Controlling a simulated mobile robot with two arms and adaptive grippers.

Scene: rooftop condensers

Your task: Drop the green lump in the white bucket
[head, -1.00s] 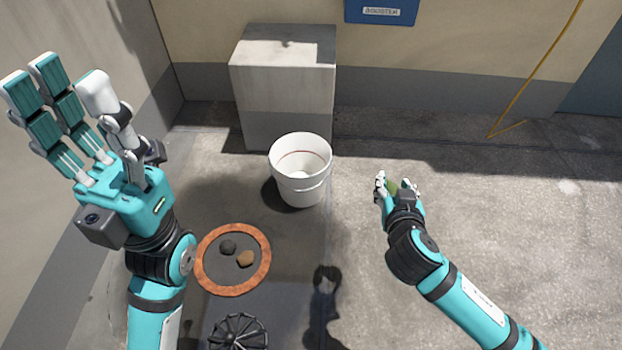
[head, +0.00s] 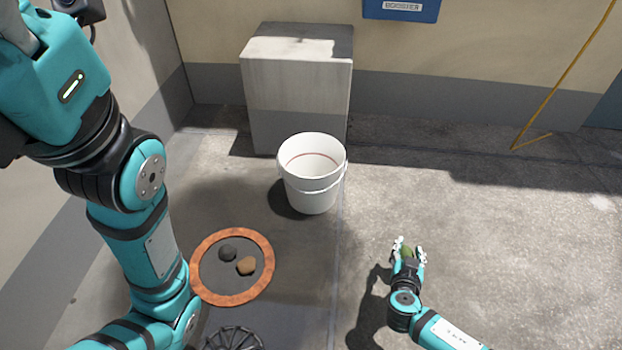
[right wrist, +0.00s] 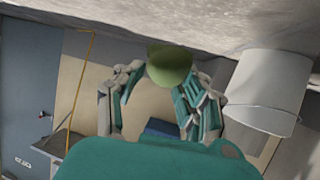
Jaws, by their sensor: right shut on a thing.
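The green lump (head: 407,253) is held between the fingers of my right gripper (head: 409,248), right of and nearer than the bucket in the head view. In the right wrist view the lump (right wrist: 169,65) sits between the fingertips of the gripper (right wrist: 165,85). The white bucket (head: 313,190) stands upright on the ground in front of a concrete block, and no object shows in the part of its inside that I see. It also shows in the right wrist view (right wrist: 268,85), apart from the gripper. My left arm comes in from the left; its fingers are outside the picture.
A concrete block (head: 295,95) stands behind the bucket against the wall. A round copper-rimmed tray (head: 232,298) holds a dark lump (head: 227,250) and a brown lump (head: 246,266). A black ribbed object (head: 233,340) is at the bottom edge. The ground between bucket and right gripper is clear.

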